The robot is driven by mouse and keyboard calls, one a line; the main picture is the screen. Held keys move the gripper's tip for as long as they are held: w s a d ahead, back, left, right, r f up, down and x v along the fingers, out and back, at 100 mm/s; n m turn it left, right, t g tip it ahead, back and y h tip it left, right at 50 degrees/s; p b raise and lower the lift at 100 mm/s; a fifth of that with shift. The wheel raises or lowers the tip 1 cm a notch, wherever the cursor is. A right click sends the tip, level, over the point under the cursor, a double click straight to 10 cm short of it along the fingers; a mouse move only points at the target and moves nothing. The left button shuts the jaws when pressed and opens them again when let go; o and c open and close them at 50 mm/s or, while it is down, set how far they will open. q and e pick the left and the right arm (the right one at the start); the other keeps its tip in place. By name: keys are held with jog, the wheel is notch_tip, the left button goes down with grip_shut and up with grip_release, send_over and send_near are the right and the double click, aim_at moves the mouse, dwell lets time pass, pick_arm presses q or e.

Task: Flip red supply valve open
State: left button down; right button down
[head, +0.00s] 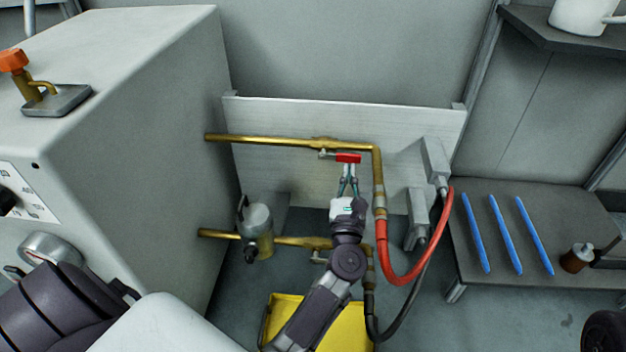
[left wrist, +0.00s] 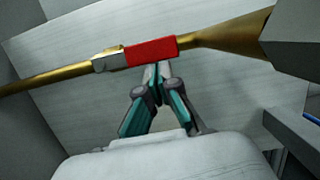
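The red supply valve's handle (head: 348,158) is a short red lever on the upper brass pipe (head: 270,140), in front of a pale backboard. In the left wrist view the red handle (left wrist: 151,52) lies along the pipe, with a silver piece at its left end. My left gripper (head: 347,178) is just below the handle and points up at it. In the left wrist view its fingertips (left wrist: 158,72) are close together at the handle's lower edge. Nothing shows between them; I cannot tell whether they touch the handle. My right gripper is not in view.
A red hose (head: 410,280) and a black hose (head: 385,335) loop down right of my arm. A lower brass pipe (head: 290,241) carries a filter bowl (head: 258,222). A yellow tray (head: 285,310) lies below. A grey cabinet (head: 140,120) stands left, a low table (head: 590,210) right.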

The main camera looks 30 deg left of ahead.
pick_arm(q)
jog(key=v, duration=1.2)
jog(key=shift+s, duration=0.1)
